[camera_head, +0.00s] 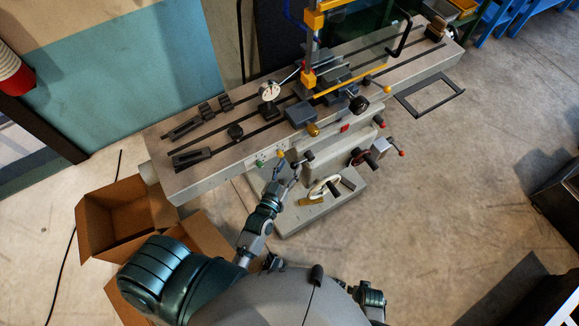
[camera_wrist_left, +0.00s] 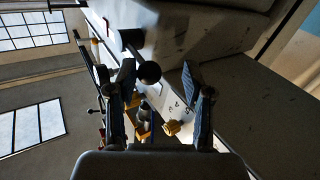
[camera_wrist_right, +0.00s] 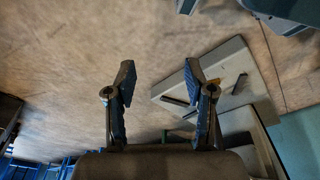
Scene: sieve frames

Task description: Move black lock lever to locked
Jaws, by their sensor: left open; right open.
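A black lever with a round knob (camera_head: 309,155) juts from the front of the grey milling machine, just right of my left gripper (camera_head: 287,172). I take it to be the lock lever. In the left wrist view a black ball knob (camera_wrist_left: 149,73) shows between the fingertips of my open left gripper (camera_wrist_left: 160,78), nearer the left finger. I cannot tell whether they touch. My right gripper (camera_wrist_right: 158,72) is open and empty in its wrist view, with the machine's grey base beyond. Most of my right arm is hidden below my body in the head view.
The long machine table (camera_head: 190,178) carries clamps and a dial gauge (camera_head: 269,91). A white handwheel (camera_head: 322,188) and red-knobbed levers (camera_head: 401,153) sit to the right of the lever. Cardboard boxes (camera_head: 118,215) stand at the left.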

